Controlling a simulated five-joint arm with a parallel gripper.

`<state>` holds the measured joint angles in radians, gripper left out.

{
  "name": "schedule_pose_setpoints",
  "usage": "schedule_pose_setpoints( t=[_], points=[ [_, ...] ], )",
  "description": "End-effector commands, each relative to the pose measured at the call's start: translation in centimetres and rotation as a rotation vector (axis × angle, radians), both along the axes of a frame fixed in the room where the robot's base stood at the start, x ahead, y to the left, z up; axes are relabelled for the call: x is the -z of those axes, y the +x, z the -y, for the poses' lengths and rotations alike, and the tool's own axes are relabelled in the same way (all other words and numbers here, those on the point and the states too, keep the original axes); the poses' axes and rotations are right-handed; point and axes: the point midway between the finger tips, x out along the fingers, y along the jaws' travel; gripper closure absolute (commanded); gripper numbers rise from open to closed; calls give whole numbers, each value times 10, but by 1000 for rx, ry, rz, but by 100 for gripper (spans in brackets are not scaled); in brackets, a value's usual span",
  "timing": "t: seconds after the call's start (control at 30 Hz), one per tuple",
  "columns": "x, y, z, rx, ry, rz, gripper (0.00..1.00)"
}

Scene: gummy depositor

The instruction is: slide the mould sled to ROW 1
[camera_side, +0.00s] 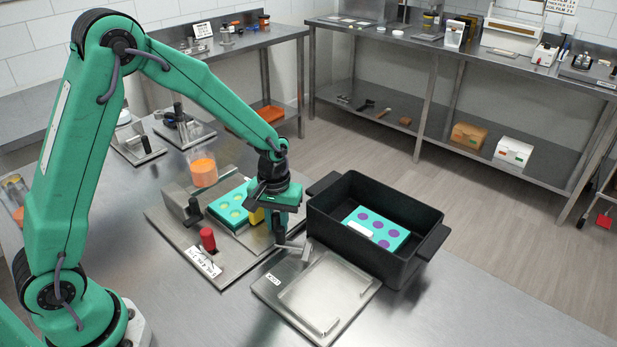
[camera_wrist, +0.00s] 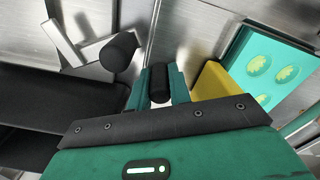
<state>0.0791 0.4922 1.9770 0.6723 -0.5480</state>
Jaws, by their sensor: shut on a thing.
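The teal mould (camera_side: 232,207) with yellow-green cavities lies on a metal base plate (camera_side: 170,231), left of my gripper (camera_side: 282,236). It also shows at the right of the wrist view (camera_wrist: 270,66). A yellow block (camera_side: 257,216) stands at its near right end and also shows in the wrist view (camera_wrist: 212,82). My gripper points down and is shut on a small black grip (camera_wrist: 160,83), seen between the teal fingers in the wrist view. How the grip joins the mould sled is hidden. The row labels are too small to read.
A black bin (camera_side: 428,213) holding a second teal mould (camera_side: 377,229) with purple cavities stands close right. A bent metal bar with a black knob (camera_wrist: 118,52) is beside my fingers. A red knob (camera_side: 208,239), an orange-filled cup (camera_side: 203,171) and a labelled plate (camera_side: 316,294) are nearby.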

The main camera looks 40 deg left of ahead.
Motion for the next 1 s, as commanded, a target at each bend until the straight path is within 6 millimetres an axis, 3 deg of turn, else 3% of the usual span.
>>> schedule_pose_setpoints(
  t=[0.27, 0.7, 1.0],
  points=[
    [0, 1, -10, -2, 0, 0, 100],
    [-1, 1, -76, -3, 0, 2, 100],
    [-1, 1, -83, 0, 0, 2, 100]
  ],
)
